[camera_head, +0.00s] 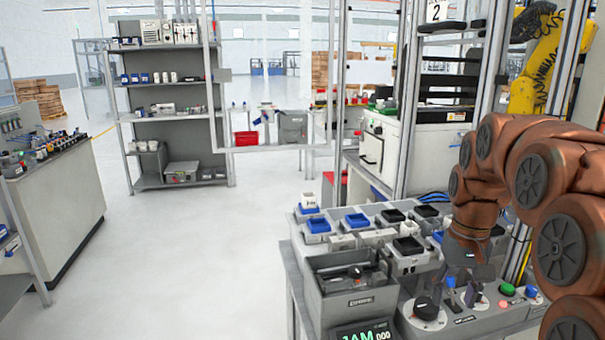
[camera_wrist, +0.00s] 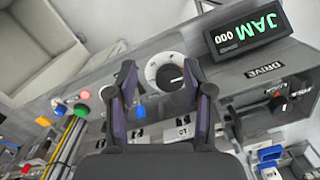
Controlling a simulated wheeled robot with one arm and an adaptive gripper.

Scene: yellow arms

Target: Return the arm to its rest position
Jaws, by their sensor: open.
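My gripper (camera_head: 467,283) hangs from my copper-coloured arm at the right of the head view, over the front of the grey workstation (camera_head: 291,253). In the wrist view my gripper (camera_wrist: 159,80) has its two dark fingers spread apart, with nothing between them. The dial also shows in the head view (camera_head: 424,308), left of the gripper. I cannot tell the exact height of the fingertips above the panel.
A lit display reading "JAM 000" (camera_head: 364,334) stands at the workstation's front. An open grey bin (camera_head: 352,304) is behind it. Blue and black trays (camera_head: 357,221) fill the top. A yellow arm (camera_head: 531,80) stands behind at right. The floor (camera_head: 190,260) at left is clear.

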